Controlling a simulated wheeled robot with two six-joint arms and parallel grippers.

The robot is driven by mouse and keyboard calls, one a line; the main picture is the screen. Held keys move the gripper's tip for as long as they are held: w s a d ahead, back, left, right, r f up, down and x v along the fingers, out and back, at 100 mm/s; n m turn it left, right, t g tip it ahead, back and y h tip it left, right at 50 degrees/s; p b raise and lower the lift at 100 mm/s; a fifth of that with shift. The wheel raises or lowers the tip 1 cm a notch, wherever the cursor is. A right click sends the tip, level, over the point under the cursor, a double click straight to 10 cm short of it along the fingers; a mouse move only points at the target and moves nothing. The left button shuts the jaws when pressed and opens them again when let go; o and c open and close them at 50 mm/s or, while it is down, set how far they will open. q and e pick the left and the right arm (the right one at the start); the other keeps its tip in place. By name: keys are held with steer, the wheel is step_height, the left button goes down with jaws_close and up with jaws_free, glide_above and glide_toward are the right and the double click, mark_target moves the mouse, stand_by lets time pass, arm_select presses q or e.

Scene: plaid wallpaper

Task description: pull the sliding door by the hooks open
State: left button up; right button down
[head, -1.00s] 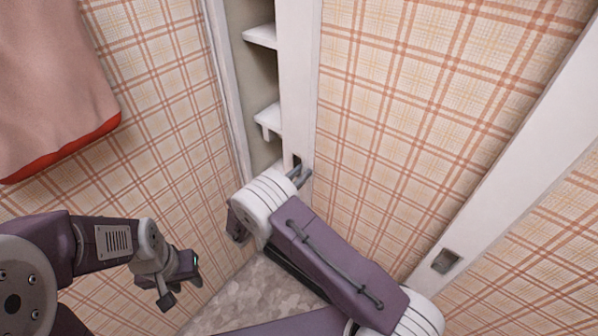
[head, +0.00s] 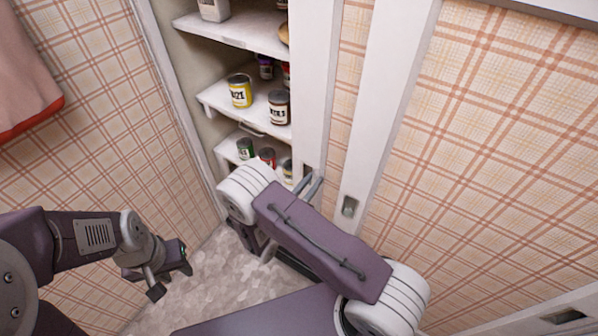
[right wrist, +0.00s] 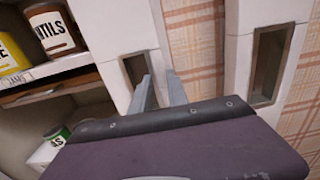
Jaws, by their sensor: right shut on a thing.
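The sliding door has a white front edge post (head: 318,80) with plaid paper behind it. It stands partly open, and white shelves show in the gap on its left. A small recessed hook (head: 307,172) sits low in this post; the right wrist view also shows the hook (right wrist: 131,66). My right gripper (head: 313,187) has its grey fingers at the recess, shut on the hook. The fingers partly cover it, so their exact contact is hidden. My left gripper (head: 171,280) hangs in free air at the lower left, its fingers apart and empty.
The shelves hold several cans, such as a yellow can (head: 240,90) and a brown can (head: 278,106). A second white post (head: 385,100) with its own recess (head: 349,206) stands to the right. A pink cloth (head: 25,70) hangs on the left wall. Bare floor (head: 220,270) lies below.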

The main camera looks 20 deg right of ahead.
steer(key=shift+s+d+f, duration=0.1)
steer(key=shift+s+d, duration=0.7)
steer(key=shift+s, duration=0.2)
steer(key=c, duration=1.3)
jaws_free()
steer(key=shift+a, duration=0.1)
steer(key=v, duration=0.9)
